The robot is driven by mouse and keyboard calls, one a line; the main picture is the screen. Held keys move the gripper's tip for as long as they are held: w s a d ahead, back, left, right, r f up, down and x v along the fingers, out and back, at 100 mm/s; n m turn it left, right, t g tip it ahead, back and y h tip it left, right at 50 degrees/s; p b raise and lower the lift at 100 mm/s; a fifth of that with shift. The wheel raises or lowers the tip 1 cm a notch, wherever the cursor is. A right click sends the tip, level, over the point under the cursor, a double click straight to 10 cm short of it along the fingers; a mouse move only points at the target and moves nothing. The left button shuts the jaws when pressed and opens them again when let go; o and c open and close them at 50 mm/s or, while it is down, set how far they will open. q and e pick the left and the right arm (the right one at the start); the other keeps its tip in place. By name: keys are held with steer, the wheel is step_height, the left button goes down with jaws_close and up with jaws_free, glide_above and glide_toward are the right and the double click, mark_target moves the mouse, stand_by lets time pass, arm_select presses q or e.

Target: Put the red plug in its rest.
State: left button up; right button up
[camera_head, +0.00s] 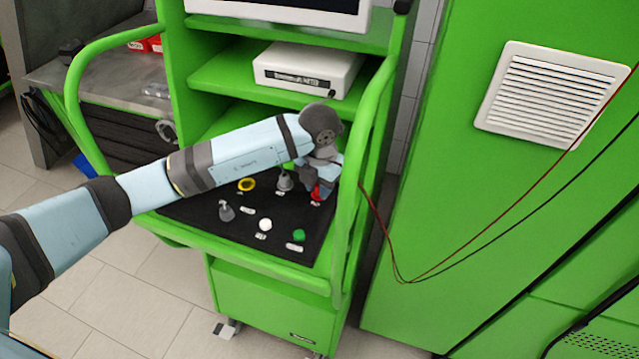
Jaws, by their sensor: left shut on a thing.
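My left gripper (319,186) reaches over the right part of the dark mat (190,208) on the green bench, its fingers pointing down. It is shut on the red plug (317,194), of which only a small red part shows below the fingers. I cannot tell whether the plug touches the mat. The gripper and wrist hide most of the plug, and I cannot make out its rest. My right gripper is not in view.
The mat also bears a yellow ring (247,184), two grey metal pieces (284,181) (226,211), a white piece (264,225) and a green piece (299,235). A green rail (347,230) stands close right of the gripper. Red and black cables (405,281) hang beyond it.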

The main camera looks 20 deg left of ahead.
arm_select(q)
steer(key=shift+f, duration=0.4)
steer(key=shift+r, duration=0.1)
steer(key=o, duration=1.3)
steer(key=shift+c, duration=0.2)
steer(key=shift+r+p, duration=1.95)
steer(key=shift+r, duration=2.05)
